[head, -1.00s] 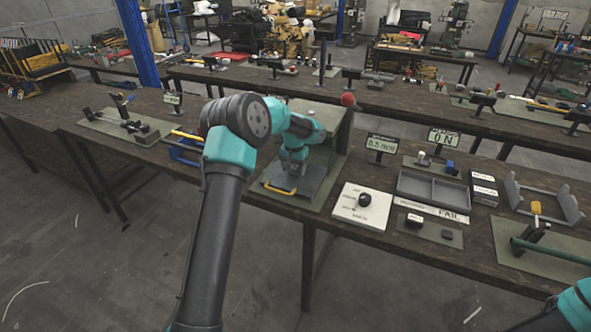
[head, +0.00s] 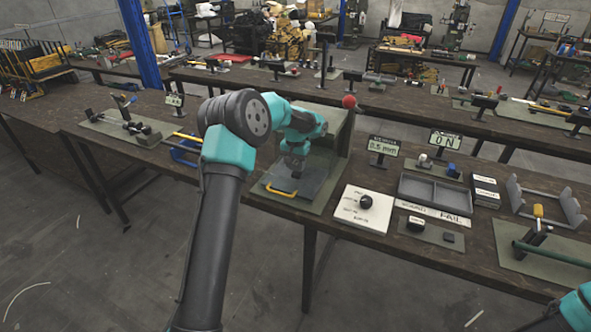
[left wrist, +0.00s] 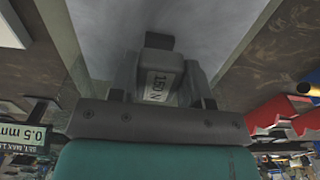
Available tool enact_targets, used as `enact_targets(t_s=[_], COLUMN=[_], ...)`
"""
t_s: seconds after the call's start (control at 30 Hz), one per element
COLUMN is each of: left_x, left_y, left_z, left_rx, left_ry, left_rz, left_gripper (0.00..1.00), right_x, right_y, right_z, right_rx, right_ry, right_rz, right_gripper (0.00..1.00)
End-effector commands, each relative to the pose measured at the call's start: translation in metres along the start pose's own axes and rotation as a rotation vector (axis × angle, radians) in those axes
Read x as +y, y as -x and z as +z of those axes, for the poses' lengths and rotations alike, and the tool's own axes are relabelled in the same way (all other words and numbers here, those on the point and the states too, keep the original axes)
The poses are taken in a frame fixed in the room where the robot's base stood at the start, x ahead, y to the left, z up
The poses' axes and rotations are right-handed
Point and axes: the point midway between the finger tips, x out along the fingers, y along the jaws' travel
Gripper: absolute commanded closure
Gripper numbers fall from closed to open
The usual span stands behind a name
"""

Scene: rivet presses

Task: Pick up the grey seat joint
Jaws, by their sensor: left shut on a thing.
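My left gripper (head: 293,164) reaches down over the dark plate (head: 312,187) with a yellow handle, inside the press stand at the table's middle. In the left wrist view, the left gripper (left wrist: 160,88) is shut on a grey block (left wrist: 159,67) with a pale label reading "150 N", which fits the grey seat joint. The block sits between both fingers, and a darker piece shows just beyond it. In the head view my arm and gripper mostly hide the block. I cannot tell how far it is above the plate. My right gripper is out of view; only part of that arm shows at bottom right.
A red ball knob (head: 349,101) sticks up at the stand's right. To the right are a white panel with a black knob (head: 366,202), a grey two-part tray (head: 434,205) and sign displays (head: 383,146). A blue frame (head: 184,152) stands close on the left.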

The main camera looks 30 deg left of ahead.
Motion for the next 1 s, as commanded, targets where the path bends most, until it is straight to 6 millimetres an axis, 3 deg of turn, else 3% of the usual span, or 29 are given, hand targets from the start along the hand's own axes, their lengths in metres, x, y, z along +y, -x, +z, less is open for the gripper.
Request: enact_targets(t_s=[0.3,0.53,0.73,1.0], left_x=[0.000,0.000,0.001,0.000], left_y=[0.077,0.125,0.146,0.149], left_z=[-0.001,-0.001,0.000,0.000], left_rx=[0.004,0.002,-0.001,-0.002], left_ry=[0.000,0.000,-0.001,0.000], left_rz=[0.000,0.000,0.001,0.000], left_gripper=[0.83,0.83,0.83,0.83], right_x=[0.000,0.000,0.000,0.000], right_y=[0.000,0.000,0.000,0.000], right_z=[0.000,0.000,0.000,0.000], right_rx=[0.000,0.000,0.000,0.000], right_ry=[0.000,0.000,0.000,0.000], right_rz=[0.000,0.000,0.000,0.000], right_gripper=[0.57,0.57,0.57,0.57])
